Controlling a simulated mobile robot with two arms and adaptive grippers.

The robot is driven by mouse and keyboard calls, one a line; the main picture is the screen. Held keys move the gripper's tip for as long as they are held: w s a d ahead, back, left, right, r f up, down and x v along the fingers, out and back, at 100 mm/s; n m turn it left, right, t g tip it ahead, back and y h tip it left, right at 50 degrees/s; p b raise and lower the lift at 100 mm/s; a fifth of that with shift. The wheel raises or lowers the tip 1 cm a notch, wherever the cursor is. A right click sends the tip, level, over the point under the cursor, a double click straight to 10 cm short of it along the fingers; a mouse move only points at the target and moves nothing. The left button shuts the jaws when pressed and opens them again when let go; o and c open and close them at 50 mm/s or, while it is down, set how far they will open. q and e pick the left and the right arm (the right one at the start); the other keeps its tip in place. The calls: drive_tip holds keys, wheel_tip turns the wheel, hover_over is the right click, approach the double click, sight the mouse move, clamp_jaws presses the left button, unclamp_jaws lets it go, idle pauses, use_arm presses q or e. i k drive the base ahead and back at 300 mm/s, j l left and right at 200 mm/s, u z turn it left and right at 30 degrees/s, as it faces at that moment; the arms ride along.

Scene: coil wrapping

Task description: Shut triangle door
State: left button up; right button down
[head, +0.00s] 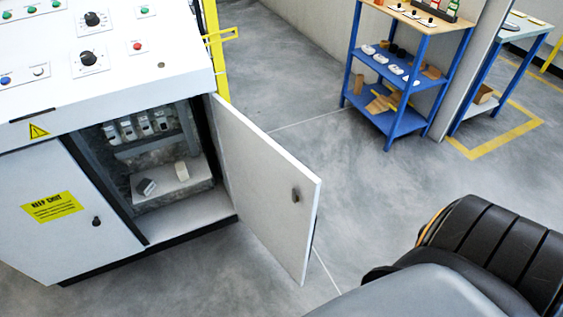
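A white cabinet door (268,190) stands wide open, hinged at the right side of the cabinet opening and swung out towards the right. A small dark knob (296,195) is near its free edge. A yellow triangle warning sign (38,131) is on the cabinet front (100,108), above the closed left door (55,225). No triangle shows on the open door's visible face. Neither gripper is in view. A grey and black part of my own body fills the lower right corner, apart from the door in the picture.
The open compartment (190,215) holds switches and small blocks on a ledge. A sloped control panel (110,60) tops the cabinet. A yellow post (214,50) stands behind. A blue shelf (406,120) with small items stands at the back right. Grey floor (350,190) is clear between.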

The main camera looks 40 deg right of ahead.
sight(263, 176)
drive_tip(key=l+u, duration=0.15)
drive_tip(key=l, duration=0.45)
drive_tip(key=k+l+u, duration=0.15)
drive_tip(key=l, duration=0.4)
drive_tip(key=l+u, duration=0.1)
drive_tip(key=l, duration=0.5)
drive_tip(key=k+l+u, duration=0.15)
drive_tip(key=l, duration=0.4)
drive_tip(key=k+l, duration=0.5)
drive_tip(key=l+u, duration=0.05)
